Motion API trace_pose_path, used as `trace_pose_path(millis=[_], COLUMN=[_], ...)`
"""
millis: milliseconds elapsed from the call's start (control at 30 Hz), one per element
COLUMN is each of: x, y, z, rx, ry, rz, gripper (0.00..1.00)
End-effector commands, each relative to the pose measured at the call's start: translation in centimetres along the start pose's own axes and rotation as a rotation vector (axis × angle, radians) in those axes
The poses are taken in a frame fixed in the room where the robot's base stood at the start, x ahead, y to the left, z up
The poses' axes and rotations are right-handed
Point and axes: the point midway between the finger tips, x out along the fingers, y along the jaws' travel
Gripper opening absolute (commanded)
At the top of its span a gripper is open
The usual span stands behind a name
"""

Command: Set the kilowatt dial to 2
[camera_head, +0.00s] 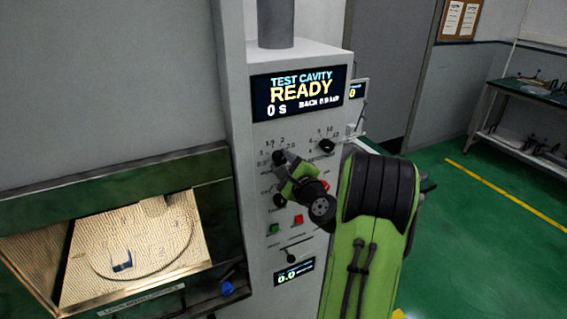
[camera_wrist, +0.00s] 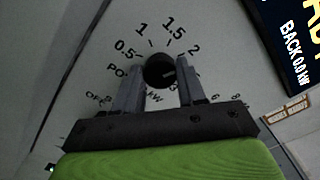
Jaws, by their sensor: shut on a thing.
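The kilowatt dial (camera_wrist: 159,70) is a round black knob on the pale panel, ringed by printed marks: OFF, 0.5, 1, 1.5 and 2, with the rest of the ring partly hidden by my fingers. A short pale line on the knob points right, a little below the 2; its exact setting is hard to tell. My gripper (camera_wrist: 160,78) is shut on the dial, one finger on each side. In the head view the dial (camera_head: 279,157) shows dark at the tip of my gripper (camera_head: 285,163), partly covered by it.
A display (camera_head: 300,92) above reads READY and 0 s. A second black knob (camera_head: 326,146) sits to the right. The lit cavity (camera_head: 140,250) stands open at left.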

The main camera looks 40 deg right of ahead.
Motion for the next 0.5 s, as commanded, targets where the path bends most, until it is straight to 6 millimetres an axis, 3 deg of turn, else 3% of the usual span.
trace_pose_path(millis=[167,200,333,500], x=[-0.04,-0.04,-0.03,-0.01], y=[0.18,0.18,0.13,0.08], z=[-0.18,-0.18,-0.13,-0.08], rx=[0.0,0.0,-0.001,-0.001], ry=[0.004,0.004,0.003,0.002], rz=[0.004,0.004,0.003,0.002], gripper=[0.09,0.46,0.66,0.66])
